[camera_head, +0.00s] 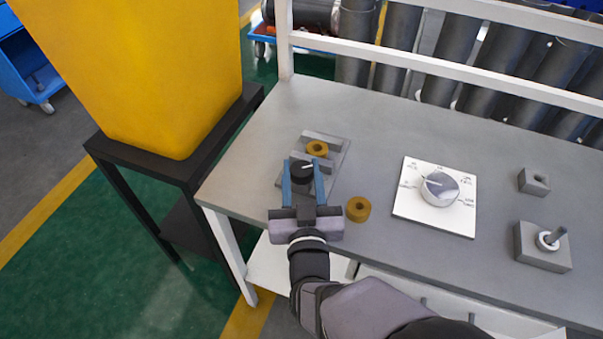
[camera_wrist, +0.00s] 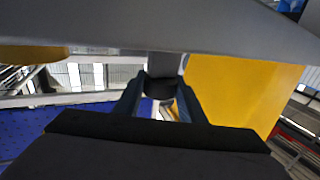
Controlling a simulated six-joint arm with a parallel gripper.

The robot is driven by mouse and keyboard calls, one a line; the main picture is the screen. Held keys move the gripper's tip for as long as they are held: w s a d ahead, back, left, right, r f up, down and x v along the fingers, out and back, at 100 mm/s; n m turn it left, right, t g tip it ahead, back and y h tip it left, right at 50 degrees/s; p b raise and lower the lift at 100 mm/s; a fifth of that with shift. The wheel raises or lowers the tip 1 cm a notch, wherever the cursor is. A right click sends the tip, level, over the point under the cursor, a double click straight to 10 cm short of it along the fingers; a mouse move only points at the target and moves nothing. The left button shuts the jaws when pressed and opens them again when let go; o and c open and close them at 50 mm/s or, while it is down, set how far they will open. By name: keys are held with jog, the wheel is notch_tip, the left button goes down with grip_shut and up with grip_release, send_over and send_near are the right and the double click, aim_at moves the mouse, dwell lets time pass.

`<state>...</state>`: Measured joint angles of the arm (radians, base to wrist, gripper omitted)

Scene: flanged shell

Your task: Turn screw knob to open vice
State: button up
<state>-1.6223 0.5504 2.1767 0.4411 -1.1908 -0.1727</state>
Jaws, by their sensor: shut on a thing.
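The vice (camera_head: 324,138) is a grey block with jaws near the left front of the table. A yellow-brown flanged ring (camera_head: 317,148) sits between its jaws. The black screw knob (camera_head: 301,171) with a white mark is at the vice's near side. My gripper (camera_head: 303,172) has its two blue fingers on either side of the knob and is shut on it. In the wrist view the dark knob (camera_wrist: 162,87) shows between the fingertips.
A second yellow-brown ring (camera_head: 358,209) lies on the table right of my gripper. A white plate with a round dial (camera_head: 440,188) is farther right. Grey blocks (camera_head: 541,247), one with a peg, stand at the far right. A yellow bin (camera_head: 150,70) stands left of the table.

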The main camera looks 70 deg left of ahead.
aim_at(304, 181)
jog(key=shift+r+n+g+y+b, duration=0.1)
jog(key=shift+n+g+y+b, duration=0.2)
jog(key=shift+n+g+b, duration=0.85)
jog(key=shift+m+g+p, duration=0.25)
jog(key=shift+p, duration=0.2)
jog(key=o, duration=1)
jog(key=shift+o, duration=0.2)
jog(key=shift+d, duration=0.1)
jog(key=shift+s+d+b, duration=0.2)
jog(key=shift+s+d, duration=0.05)
jog(key=shift+d, duration=0.95)
jog(key=shift+s+d+b, duration=0.2)
jog(key=shift+d, duration=0.95)
jog(key=shift+s+d+b, duration=0.2)
jog(key=shift+s+d, duration=0.05)
jog(key=shift+d, duration=0.95)
